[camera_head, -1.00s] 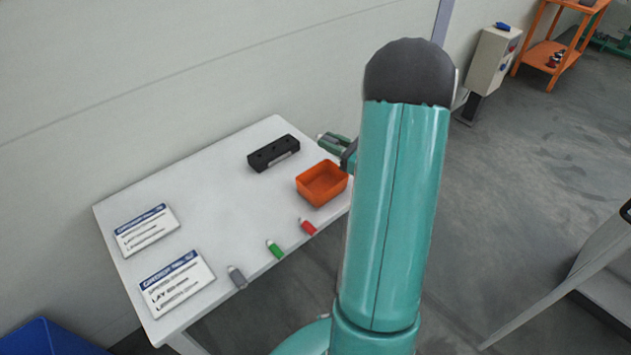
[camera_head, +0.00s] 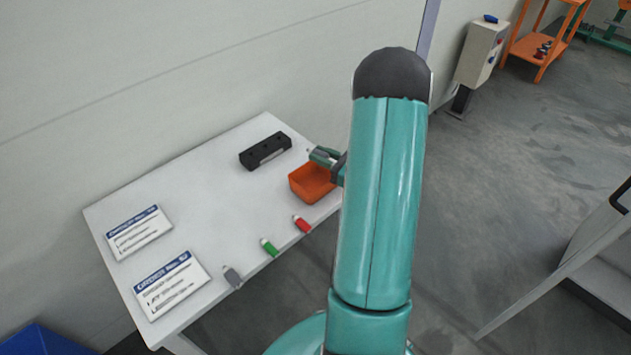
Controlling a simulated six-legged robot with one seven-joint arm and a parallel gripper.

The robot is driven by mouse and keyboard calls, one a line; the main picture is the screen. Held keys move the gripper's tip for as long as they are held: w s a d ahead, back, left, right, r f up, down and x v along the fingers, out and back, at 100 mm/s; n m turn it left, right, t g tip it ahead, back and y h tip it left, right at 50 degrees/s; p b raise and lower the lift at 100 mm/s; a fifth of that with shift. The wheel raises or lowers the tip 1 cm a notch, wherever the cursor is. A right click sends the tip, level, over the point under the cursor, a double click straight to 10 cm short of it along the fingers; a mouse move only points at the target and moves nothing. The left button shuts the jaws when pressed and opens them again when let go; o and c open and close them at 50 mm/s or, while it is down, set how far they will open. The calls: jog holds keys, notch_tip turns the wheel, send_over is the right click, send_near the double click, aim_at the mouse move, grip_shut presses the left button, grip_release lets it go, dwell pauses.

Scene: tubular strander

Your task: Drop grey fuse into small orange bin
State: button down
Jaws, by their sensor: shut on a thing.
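My gripper (camera_head: 322,155) is partly hidden behind my arm, just above the back edge of the small orange bin (camera_head: 311,193). It is shut on a small grey thing, seemingly a grey fuse (camera_head: 313,152), whose tip points left. The orange bin is open at the top and sits at the right edge of the white table. Its visible inside looks empty, but my arm covers its right end. Another grey fuse (camera_head: 232,277) lies on the table's front edge.
A green fuse (camera_head: 269,246) and a red fuse (camera_head: 301,224) lie along the front edge of the table (camera_head: 205,215). Two labelled signs (camera_head: 172,285) lie at the left. The table's middle is clear.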

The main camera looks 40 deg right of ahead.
jog(key=c, duration=1.1)
grip_release()
jog(key=v, duration=1.3)
jog(key=shift+s, duration=0.35)
